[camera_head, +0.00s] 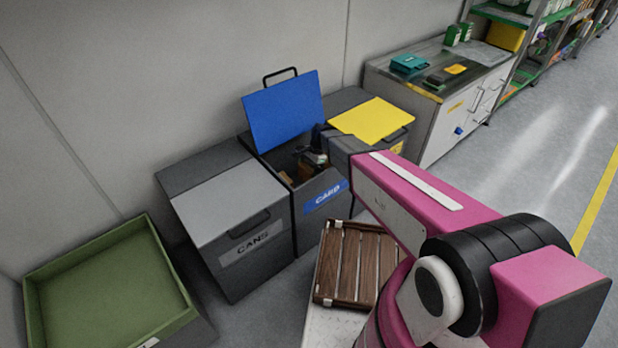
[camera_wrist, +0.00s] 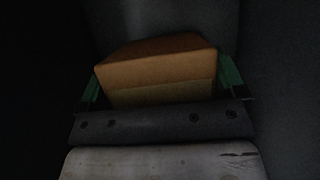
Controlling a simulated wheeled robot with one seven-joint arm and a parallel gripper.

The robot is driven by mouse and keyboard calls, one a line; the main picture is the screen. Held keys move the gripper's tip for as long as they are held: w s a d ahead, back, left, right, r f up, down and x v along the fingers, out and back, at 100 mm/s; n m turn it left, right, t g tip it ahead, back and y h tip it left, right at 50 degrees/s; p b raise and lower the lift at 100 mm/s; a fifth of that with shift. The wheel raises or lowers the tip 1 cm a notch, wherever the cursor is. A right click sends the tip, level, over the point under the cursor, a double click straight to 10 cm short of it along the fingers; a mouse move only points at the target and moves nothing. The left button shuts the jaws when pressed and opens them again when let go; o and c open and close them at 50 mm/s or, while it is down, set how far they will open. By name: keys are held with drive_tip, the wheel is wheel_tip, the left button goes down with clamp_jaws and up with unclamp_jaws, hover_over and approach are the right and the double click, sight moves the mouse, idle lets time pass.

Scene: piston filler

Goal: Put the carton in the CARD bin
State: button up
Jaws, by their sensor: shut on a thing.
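The CARD bin (camera_head: 322,205) stands in the middle of a row of bins, with its blue lid (camera_head: 283,110) raised. My arm reaches over its right side, and my gripper (camera_head: 313,163) is down inside the bin's mouth. In the wrist view, my gripper (camera_wrist: 165,92) has its green fingers on both sides of a brown carton (camera_wrist: 155,68) and is shut on it. Dark bin walls surround the carton in that view. In the head view the carton is small and partly hidden by the gripper; I cannot tell whether it touches the bin floor.
The CANS bin (camera_head: 232,220) with a closed grey lid stands to the left. A bin with a closed yellow lid (camera_head: 371,119) stands to the right. A green-lined crate (camera_head: 110,285) is at lower left. A slatted wooden rack (camera_head: 345,265) lies in front. A workbench (camera_head: 440,105) stands farther right.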

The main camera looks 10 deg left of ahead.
drive_tip(key=shift+f, duration=1.95)
drive_tip(key=o, duration=0.7)
drive_tip(key=shift+f, duration=0.1)
drive_tip(key=v, duration=1.2)
drive_tip(key=shift+d, duration=0.1)
